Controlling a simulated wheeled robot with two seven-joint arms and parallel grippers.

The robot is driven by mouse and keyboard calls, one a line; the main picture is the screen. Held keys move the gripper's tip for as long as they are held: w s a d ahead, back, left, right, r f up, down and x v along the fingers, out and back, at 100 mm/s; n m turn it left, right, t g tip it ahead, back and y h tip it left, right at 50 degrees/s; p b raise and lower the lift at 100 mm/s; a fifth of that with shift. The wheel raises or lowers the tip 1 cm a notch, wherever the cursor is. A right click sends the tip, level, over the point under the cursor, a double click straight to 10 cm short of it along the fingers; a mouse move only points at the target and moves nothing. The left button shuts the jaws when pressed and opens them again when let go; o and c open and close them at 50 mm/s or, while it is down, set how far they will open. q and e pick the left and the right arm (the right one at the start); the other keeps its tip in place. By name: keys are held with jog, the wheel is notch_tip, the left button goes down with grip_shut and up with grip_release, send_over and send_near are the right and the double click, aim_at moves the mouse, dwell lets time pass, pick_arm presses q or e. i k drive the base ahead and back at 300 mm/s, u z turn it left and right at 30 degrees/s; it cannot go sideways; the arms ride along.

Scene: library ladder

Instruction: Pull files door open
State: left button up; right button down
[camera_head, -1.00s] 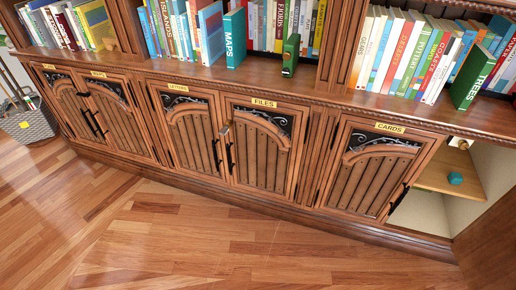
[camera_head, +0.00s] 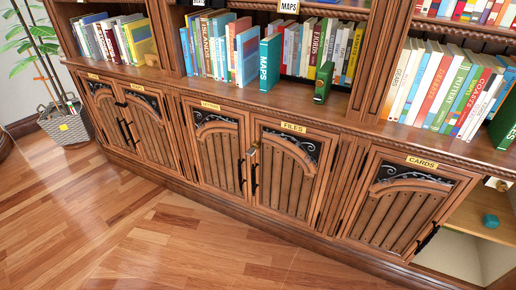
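The files door (camera_head: 283,174) is a wooden cabinet door with an arched slatted panel and black scrollwork at its top corner. A yellow FILES label (camera_head: 293,127) sits on the frame above it. It looks shut. A dark vertical handle (camera_head: 254,176) is on its left edge, beside the handle of the neighbouring door (camera_head: 219,152) to the left. A small metal piece (camera_head: 252,151) sits at the top of the handle, near the seam between the two doors. Neither gripper is in view.
A CARDS door (camera_head: 401,205) is to the right, beside an open compartment holding a teal object (camera_head: 490,221). Books (camera_head: 435,88) stand on the shelf above. A basket (camera_head: 66,122) stands at the far left. The wooden floor (camera_head: 150,235) in front is clear.

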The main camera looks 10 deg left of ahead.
aim_at(292, 166)
jog(key=z, duration=0.9)
jog(key=i, duration=0.9)
jog(key=u, duration=0.55)
